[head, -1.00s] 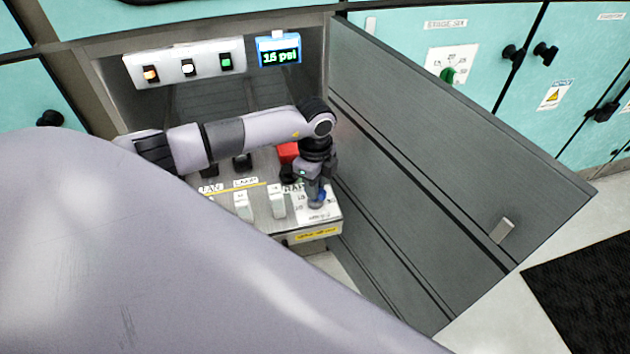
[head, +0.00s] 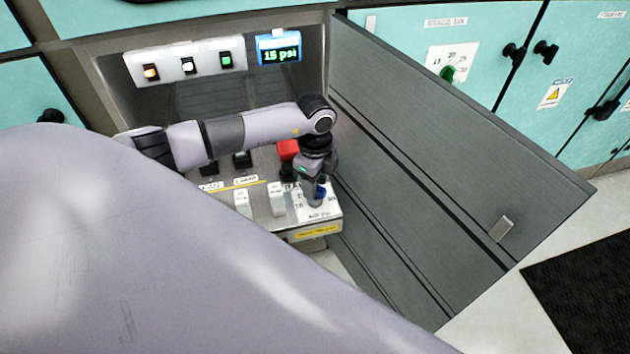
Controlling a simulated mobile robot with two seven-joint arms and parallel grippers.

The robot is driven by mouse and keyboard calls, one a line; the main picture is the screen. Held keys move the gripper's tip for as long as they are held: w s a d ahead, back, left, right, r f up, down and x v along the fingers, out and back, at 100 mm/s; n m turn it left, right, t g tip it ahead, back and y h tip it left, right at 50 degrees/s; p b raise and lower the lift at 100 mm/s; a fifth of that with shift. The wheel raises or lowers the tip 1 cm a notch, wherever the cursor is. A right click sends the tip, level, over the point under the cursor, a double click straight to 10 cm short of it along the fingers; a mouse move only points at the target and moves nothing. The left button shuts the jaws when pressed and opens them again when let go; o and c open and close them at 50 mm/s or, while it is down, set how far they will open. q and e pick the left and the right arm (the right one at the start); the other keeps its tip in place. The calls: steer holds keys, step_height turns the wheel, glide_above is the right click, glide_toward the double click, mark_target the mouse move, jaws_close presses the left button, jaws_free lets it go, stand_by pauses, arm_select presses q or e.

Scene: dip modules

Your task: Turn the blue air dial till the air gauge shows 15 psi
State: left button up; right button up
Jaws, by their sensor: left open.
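The air gauge (head: 279,48) is a blue-framed display at the top of the open bay and reads 15 psi in green digits. The blue air dial (head: 321,191) sits on a white plate (head: 322,212) at the right end of the control panel. My left gripper (head: 316,196) points down at the dial and is open, with its fingers at or around it. The gripper hides much of the dial, and I cannot tell whether the fingers touch it. My right gripper is not in view.
The panel also has white switches (head: 242,202), black knobs (head: 242,160) and a red part (head: 287,150) close beside my left gripper. A grey open door (head: 430,170) stands to the right.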

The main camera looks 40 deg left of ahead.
arm_select(q)
step_height(320, 180, up, 7)
steer(key=shift+f, duration=0.1)
stand_by(0.6)
